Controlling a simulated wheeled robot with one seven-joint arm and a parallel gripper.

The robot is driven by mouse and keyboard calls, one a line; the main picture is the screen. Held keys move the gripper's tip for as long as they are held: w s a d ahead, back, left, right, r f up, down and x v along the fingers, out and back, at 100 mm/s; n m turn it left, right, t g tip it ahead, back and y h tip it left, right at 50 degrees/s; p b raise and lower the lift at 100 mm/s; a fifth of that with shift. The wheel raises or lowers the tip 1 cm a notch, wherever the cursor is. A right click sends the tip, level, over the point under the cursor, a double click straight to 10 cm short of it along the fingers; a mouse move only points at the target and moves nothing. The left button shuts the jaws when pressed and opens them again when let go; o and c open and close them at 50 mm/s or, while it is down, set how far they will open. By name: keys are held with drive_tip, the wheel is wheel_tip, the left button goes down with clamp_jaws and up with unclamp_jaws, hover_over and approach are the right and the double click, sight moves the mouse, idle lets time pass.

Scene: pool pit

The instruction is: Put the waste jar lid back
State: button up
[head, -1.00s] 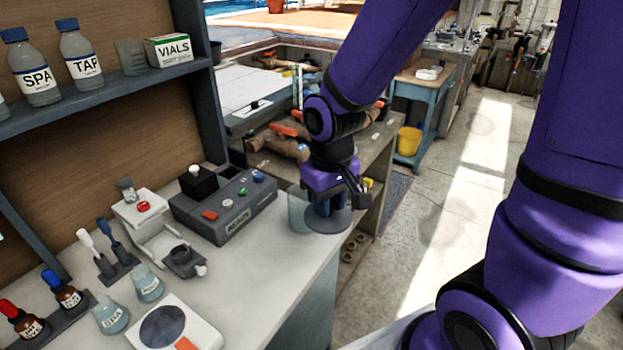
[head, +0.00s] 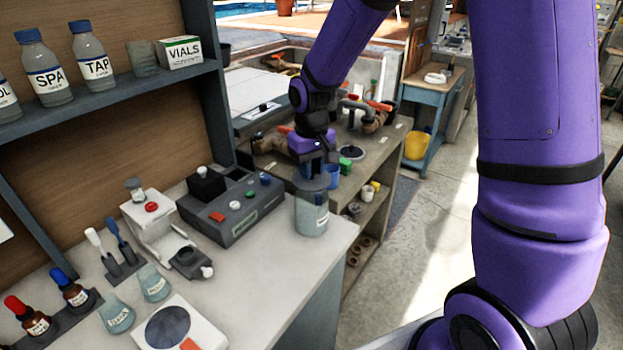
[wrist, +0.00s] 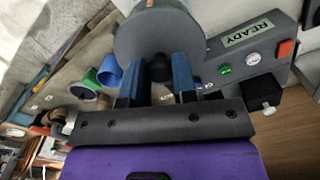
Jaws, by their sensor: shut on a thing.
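The waste jar (head: 311,220) is a clear greenish jar with a pale label, upright near the counter's right corner. My gripper (head: 318,172) is directly above it, pointing down. In the wrist view the two blue fingers of my gripper (wrist: 159,72) are shut on the dark knob of the grey round lid (wrist: 158,30). In the head view the lid (head: 314,183) is at the jar's mouth, looking roughly level. I cannot tell whether it rests on the rim or hangs just above.
A dark grey READY device (head: 232,208) stands close to the jar's left. The white counter (head: 270,285) is bare in front of it. A lower shelf unit (head: 375,165) with pipes and cups lies beyond. Bottles (head: 95,68) stand on the upper shelf.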

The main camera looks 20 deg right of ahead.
drive_tip(key=shift+f, duration=1.75)
drive_tip(key=shift+f, duration=0.5)
drive_tip(key=o, duration=0.9)
wheel_tip(320, 180, up, 13)
drive_tip(key=shift+r, duration=0.1)
drive_tip(key=shift+s+d+r+m+t, duration=0.35)
drive_tip(key=shift+s+d+r+t, duration=0.65)
drive_tip(key=shift+s+r, duration=2.3)
drive_tip(key=shift+s+d+r+m+t, duration=0.4)
drive_tip(key=shift+s+d+r+t, duration=0.6)
drive_tip(key=shift+s, duration=4.35)
drive_tip(key=shift+s+d+r+m+t, duration=0.5)
drive_tip(key=shift+s+d+r, duration=1.45)
drive_tip(key=shift+s, duration=2.4)
